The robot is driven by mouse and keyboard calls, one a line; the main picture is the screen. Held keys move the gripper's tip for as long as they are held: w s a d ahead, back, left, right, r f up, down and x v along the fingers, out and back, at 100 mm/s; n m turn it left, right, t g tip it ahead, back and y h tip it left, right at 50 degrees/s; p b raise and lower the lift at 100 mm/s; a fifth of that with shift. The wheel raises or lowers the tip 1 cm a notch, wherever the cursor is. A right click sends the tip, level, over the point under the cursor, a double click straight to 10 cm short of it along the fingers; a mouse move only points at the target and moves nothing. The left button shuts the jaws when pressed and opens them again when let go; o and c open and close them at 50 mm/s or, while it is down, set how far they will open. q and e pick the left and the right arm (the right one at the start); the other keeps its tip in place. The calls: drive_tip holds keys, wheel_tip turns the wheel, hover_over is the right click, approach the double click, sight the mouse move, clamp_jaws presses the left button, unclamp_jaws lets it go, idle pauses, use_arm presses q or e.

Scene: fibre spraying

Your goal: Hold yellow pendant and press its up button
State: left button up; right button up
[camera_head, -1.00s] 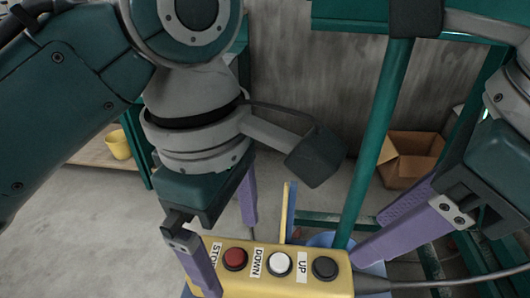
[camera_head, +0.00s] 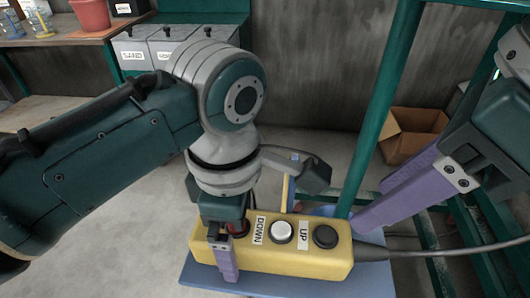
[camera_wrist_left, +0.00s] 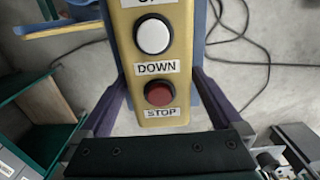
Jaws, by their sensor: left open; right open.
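The yellow pendant (camera_head: 300,260) lies lengthwise in the head view, with its buttons facing up. It has a red STOP button (camera_head: 238,228), a white DOWN button (camera_head: 281,231) and a black UP button (camera_head: 325,236) toward its cable end. My left gripper (camera_wrist_left: 160,95) is open around the pendant's STOP end, one finger along each long side in the left wrist view. In the head view its near finger is before the pendant's front face and the far one is hidden. My right gripper (camera_head: 375,203) is open and empty, beyond the UP end.
A blue surface (camera_head: 270,283) lies under the pendant. A grey cable (camera_head: 440,250) runs right from it. A green post (camera_head: 384,100) rises behind the pendant. A cardboard box (camera_head: 408,135) and green frame stand at right. Grey bins (camera_head: 172,42) stand at the back left.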

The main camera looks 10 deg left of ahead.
use_arm(q)
drive_tip(key=shift+f, duration=0.2)
clamp_jaws()
use_arm(e)
clamp_jaws()
idle(0.8)
idle(1.4)
